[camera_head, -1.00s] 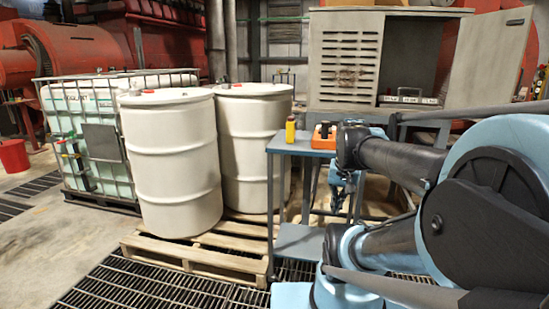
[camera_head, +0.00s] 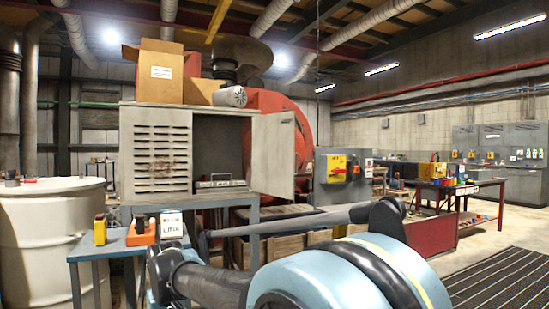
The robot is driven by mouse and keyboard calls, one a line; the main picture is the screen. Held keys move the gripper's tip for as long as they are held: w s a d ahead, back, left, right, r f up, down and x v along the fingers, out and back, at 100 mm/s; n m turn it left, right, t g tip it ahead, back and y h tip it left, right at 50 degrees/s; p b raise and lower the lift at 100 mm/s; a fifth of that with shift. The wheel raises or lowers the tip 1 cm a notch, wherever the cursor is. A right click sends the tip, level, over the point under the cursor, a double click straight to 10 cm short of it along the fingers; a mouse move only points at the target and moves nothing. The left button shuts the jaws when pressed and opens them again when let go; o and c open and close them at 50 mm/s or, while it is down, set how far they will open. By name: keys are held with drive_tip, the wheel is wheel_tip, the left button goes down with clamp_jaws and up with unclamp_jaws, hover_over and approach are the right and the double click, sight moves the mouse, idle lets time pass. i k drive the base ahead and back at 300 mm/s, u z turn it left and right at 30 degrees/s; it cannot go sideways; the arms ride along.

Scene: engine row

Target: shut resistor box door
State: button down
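The resistor box (camera_head: 156,155) is a grey metal cabinet with a louvred left front panel, standing on a grey frame at centre left. Its door (camera_head: 273,156) stands open, swung out to the right of the dark opening (camera_head: 222,145). The bottom of the opening shows a small grey part with pale labels (camera_head: 219,183). My arm crosses the lower foreground, in front of and below the box, apart from the door. My gripper does not show; it seems to be below the picture's edge or hidden by the arm.
A small blue table (camera_head: 90,247) with a yellow item (camera_head: 100,230) and an orange item (camera_head: 142,232) stands before the box. A white drum (camera_head: 45,240) is at left. Cardboard boxes (camera_head: 155,72) sit on top. A red workbench (camera_head: 430,233) stands right; striped matting (camera_head: 505,275) is clear.

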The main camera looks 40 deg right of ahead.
sight(273, 152)
drive_tip(key=k, duration=0.85)
drive_tip(key=z, duration=2.5)
drive_tip(key=i, duration=4.3)
